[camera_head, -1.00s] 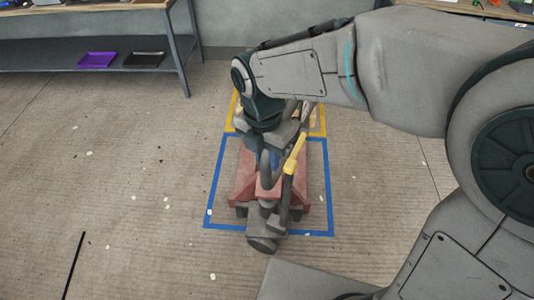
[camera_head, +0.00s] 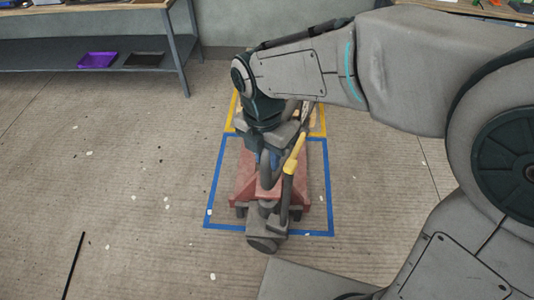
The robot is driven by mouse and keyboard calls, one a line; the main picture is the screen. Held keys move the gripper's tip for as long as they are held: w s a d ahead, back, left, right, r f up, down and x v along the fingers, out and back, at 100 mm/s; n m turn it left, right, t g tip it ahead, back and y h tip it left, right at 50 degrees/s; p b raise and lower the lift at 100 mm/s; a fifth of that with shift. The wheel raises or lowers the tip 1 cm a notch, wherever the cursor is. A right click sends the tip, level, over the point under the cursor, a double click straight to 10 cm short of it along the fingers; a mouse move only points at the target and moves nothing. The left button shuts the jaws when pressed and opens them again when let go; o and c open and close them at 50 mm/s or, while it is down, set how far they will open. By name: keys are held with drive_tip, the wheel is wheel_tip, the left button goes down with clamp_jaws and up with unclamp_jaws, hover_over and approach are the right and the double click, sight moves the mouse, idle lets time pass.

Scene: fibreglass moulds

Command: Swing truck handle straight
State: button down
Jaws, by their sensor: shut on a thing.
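The truck (camera_head: 243,189) is a low red body standing on the floor inside a blue taped rectangle (camera_head: 212,185). Its grey handle rises from a dark base at the near end, with a yellow sleeve (camera_head: 295,152) on the upper part; it leans up and slightly to the right. My gripper (camera_head: 303,122) is above the truck, at the top of the handle beyond the yellow sleeve. It is shut on the handle. The fingertips and the grasped end are largely hidden by my wrist and are small in the view.
A yellow taped rectangle (camera_head: 322,119) adjoins the blue one behind. A grey bench (camera_head: 187,62) with a purple tray (camera_head: 97,60) and a black tray (camera_head: 143,60) stands at the back left. A thin black rod (camera_head: 73,266) lies at lower left. Floor left of the tape is mostly clear, with small pale scraps.

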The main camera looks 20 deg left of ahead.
idle(0.3)
drive_tip(key=a+m, duration=0.1)
drive_tip(key=a, duration=0.1)
drive_tip(key=a+m, duration=0.1)
drive_tip(key=s+a+m, duration=0.1)
drive_tip(key=a, duration=0.1)
drive_tip(key=shift+a+f, duration=0.1)
drive_tip(key=shift+a, duration=0.25)
drive_tip(key=shift+p, duration=0.3)
drive_tip(key=shift+s+a+m+p, duration=0.2)
drive_tip(key=shift+a+m, duration=0.55)
drive_tip(key=shift+a, duration=0.65)
drive_tip(key=shift+s+a+m+p, duration=0.15)
drive_tip(key=shift+a+m, duration=0.6)
drive_tip(key=shift+a, duration=0.6)
